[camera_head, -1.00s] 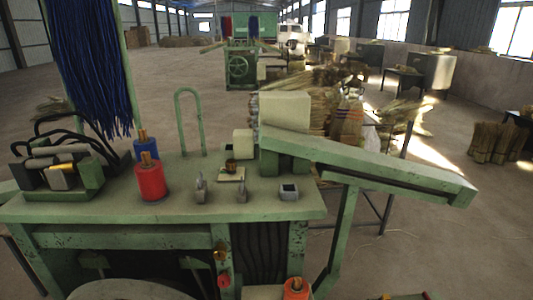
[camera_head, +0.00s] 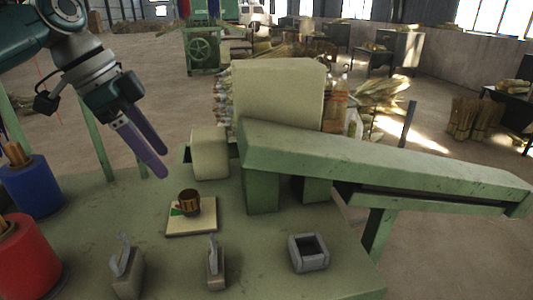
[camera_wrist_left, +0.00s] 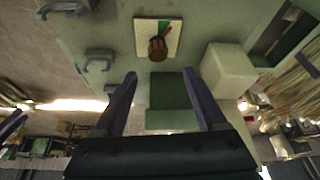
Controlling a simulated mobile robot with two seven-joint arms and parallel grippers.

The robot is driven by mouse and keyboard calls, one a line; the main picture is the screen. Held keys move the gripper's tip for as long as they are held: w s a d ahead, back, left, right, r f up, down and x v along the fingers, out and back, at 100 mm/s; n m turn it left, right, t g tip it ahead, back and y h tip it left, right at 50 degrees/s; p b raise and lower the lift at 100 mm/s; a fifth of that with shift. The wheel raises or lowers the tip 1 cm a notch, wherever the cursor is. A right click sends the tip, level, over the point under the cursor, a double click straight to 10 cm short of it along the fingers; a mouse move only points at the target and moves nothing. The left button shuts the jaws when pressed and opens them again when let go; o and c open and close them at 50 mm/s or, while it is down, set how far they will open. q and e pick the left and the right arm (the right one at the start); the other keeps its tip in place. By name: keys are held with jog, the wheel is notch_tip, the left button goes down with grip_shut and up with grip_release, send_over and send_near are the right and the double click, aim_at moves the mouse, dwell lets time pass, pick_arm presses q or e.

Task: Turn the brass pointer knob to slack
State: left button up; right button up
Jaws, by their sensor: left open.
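The brass pointer knob (camera_head: 188,203) stands on a pale square plate (camera_head: 203,222) on the green bench. The plate carries a green patch and a small red mark beside the knob. My left gripper (camera_head: 163,172) is above and behind the knob in the head view, with purple fingers apart and nothing between them. In the left wrist view the knob (camera_wrist_left: 158,49) and its plate (camera_wrist_left: 172,25) lie beyond the open fingertips (camera_wrist_left: 161,84), not touched. Which way the pointer faces is hard to tell. My right gripper is not in view.
Two grey levers (camera_head: 125,262) (camera_head: 215,264) and a grey square socket (camera_head: 308,252) stand in front of the plate. A cream block (camera_head: 210,153) and a long green sloping arm (camera_head: 370,165) stand behind. Red (camera_head: 25,262) and blue (camera_head: 36,188) spools are at left.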

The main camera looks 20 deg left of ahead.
aim_at(188, 194)
pick_arm(q)
jog(key=x, duration=0.8)
jog(key=shift+s+d+f, duration=0.1)
jog(key=shift+d+f, duration=0.1)
jog(key=shift+f, duration=0.25)
jog(key=shift+c, duration=0.4)
grip_shut()
